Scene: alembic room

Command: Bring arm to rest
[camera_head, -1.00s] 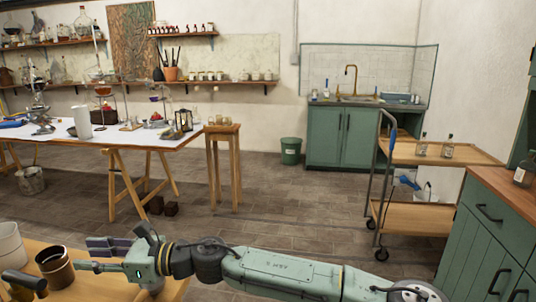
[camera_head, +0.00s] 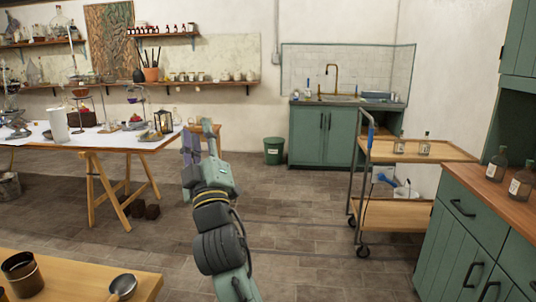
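My arm rises from the bottom middle of the head view, with my gripper (camera_head: 197,132) at its far end. The gripper points away from me, toward the back of the room. Its two fingers look spread apart, with nothing visible between them. It is in front of a wooden stool, which it partly hides. No object is seen touching it.
A wooden table (camera_head: 85,258) at the lower left holds a dark cup (camera_head: 22,272) and a ladle-like utensil (camera_head: 122,286). A long worktable (camera_head: 80,148) stands behind it. A trolley (camera_head: 410,213) and green cabinet (camera_head: 455,240) are right. Floor between is clear.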

